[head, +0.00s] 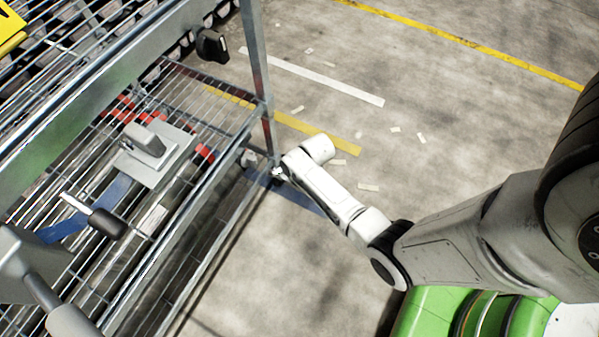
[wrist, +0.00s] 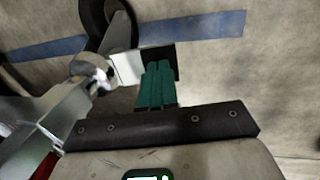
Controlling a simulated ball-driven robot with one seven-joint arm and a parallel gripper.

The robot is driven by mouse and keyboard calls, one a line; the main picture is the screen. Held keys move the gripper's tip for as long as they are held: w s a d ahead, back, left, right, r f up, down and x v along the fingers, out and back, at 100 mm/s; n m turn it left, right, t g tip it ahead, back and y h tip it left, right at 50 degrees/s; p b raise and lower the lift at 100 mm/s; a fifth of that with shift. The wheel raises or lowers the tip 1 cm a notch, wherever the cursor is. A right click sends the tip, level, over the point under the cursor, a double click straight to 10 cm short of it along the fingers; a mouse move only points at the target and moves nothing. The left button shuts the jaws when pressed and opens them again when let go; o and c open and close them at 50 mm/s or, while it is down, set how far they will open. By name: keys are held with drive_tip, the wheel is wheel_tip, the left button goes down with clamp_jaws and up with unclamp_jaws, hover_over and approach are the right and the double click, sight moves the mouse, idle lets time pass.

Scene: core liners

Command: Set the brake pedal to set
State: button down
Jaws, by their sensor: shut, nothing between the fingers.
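In the wrist view, a caster with a dark wheel (wrist: 121,32) and a silver metal fork stands on the floor. A small pale plate, which looks like the brake pedal (wrist: 127,68), sticks out from it to the right. My gripper (wrist: 160,64) has teal fingers with dark tips, shut together and empty, right beside the pedal's right end. I cannot tell whether they touch. In the head view, my gripper (head: 279,173) is low at the foot of the rack's corner post; the pedal cannot be made out there.
A metal wire-shelf rack (head: 262,80) fills the left, holding grey and black parts with handles. Its corner post stands close to my gripper. A blue floor stripe (wrist: 205,27) runs past the caster. The concrete floor right of the rack is mostly clear, with small paper scraps.

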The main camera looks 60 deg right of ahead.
drive_tip(key=shift+s+f+t+b, duration=0.2)
drive_tip(key=shift+f+t+b, duration=0.25)
drive_tip(key=shift+f+t, duration=0.45)
drive_tip(key=shift+s+f, duration=0.15)
drive_tip(key=shift+f, duration=0.05)
